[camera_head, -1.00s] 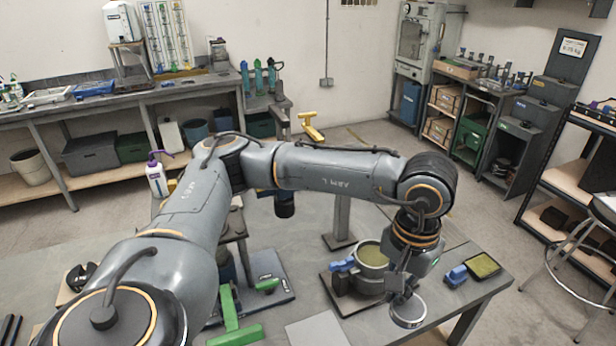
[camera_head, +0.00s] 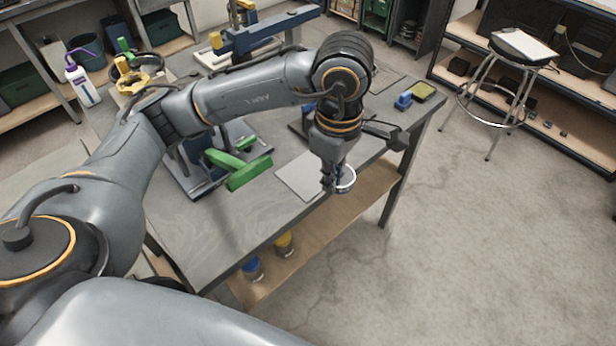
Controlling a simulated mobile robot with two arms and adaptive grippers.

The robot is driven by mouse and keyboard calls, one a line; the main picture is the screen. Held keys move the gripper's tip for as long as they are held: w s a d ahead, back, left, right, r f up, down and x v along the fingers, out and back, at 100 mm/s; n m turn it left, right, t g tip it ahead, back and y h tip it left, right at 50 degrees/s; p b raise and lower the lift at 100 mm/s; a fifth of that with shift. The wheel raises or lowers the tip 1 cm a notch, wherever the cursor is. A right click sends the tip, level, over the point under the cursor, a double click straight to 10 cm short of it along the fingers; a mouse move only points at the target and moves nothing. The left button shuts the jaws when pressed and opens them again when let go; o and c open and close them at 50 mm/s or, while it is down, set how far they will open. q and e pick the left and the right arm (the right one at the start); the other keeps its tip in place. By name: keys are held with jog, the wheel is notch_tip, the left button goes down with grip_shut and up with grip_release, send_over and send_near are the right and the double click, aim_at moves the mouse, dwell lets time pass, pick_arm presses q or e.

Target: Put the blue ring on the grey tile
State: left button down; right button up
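The grey tile (camera_head: 293,178) is a flat, pale square near the front edge of the workbench. My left gripper (camera_head: 335,181) points down just right of the tile, close to the bench's front edge. It appears shut on the blue ring (camera_head: 351,182), a small hoop with a pale rim and some blue showing, tilted at the fingertips. The fingers are small and partly hidden by the ring. I cannot tell the exact height of the ring above the bench. My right gripper is out of view.
A green lever (camera_head: 250,172) on a dark base stands left of the tile. A blue block (camera_head: 403,101) and an olive pad (camera_head: 422,91) lie at the bench's right end. The front left of the bench top (camera_head: 215,232) is bare. A stool (camera_head: 497,90) stands farther right.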

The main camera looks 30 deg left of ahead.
pick_arm(q)
jog(key=shift+s+d+f+n, duration=0.1)
jog(key=shift+f+n, duration=0.2)
jog(key=shift+n, duration=0.4)
jog(key=n+p, duration=0.1)
jog(key=p, duration=0.2)
send_over(304, 182)
jog(key=f, duration=0.8)
jog(key=shift+s+d+f, duration=0.25)
jog(key=shift+s+d, duration=0.15)
jog(key=shift+w+a+f, duration=0.3)
jog(key=shift+f, duration=0.2)
notch_tip(304, 182, down, 3)
jog(key=shift+w+a+f+p, duration=0.1)
jog(key=shift+a+p, duration=0.05)
jog(key=shift+p, duration=0.65)
jog(key=shift+f, duration=0.15)
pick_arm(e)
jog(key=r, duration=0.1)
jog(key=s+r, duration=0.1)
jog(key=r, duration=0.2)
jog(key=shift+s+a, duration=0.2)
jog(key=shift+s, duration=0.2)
pick_arm(q)
jog(key=shift+f, duration=0.1)
